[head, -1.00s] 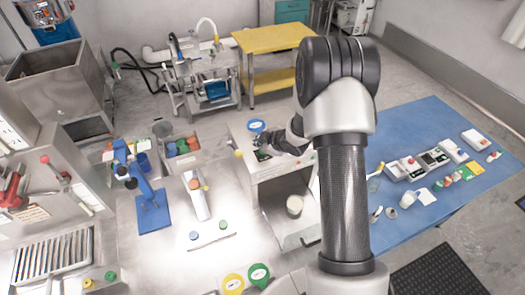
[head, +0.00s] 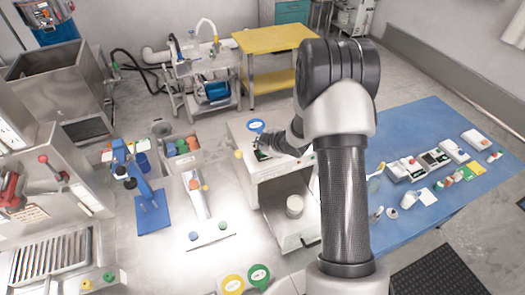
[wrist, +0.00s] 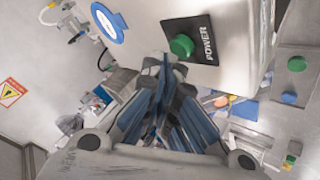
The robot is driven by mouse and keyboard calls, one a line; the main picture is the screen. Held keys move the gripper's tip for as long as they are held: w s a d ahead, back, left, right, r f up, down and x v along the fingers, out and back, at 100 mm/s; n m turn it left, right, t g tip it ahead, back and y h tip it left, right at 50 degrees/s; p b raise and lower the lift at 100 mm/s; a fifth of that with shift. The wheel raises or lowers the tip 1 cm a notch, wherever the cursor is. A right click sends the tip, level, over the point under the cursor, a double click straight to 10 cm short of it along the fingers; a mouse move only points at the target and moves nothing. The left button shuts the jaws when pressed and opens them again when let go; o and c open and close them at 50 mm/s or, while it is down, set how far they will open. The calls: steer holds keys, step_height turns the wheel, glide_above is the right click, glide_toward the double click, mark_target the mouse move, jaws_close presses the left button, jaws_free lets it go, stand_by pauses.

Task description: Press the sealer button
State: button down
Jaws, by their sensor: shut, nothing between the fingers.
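The pale metal machine (head: 240,131) has a round blue-and-white label (head: 255,126), also in the wrist view (wrist: 109,22). On it, a black plate marked POWER (wrist: 205,40) carries a round green button (wrist: 181,45). The black plate shows only partly in the head view (head: 261,154), where my gripper hides the button. My gripper (wrist: 166,62) is shut and empty, its blue-grey fingers together. In the wrist view its tips appear just beside and below the green button. I cannot tell whether they touch it.
A pale cup (head: 295,205) stands in the machine's open lower bay. A blue stand (head: 150,195) and a panel with green (head: 223,225) and blue (head: 193,236) buttons are to the left. A blue table (head: 430,135) with small items is right.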

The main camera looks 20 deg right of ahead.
steer(key=shift+f+b, duration=0.4)
steer(key=shift+f, duration=0.05)
stand_by(0.4)
steer(key=shift+r, duration=0.1)
steer(key=shift+r+p, duration=0.75)
steer(key=shift+r, duration=0.1)
step_height(320, 180, up, 6)
steer(key=p, duration=0.5)
stand_by(0.3)
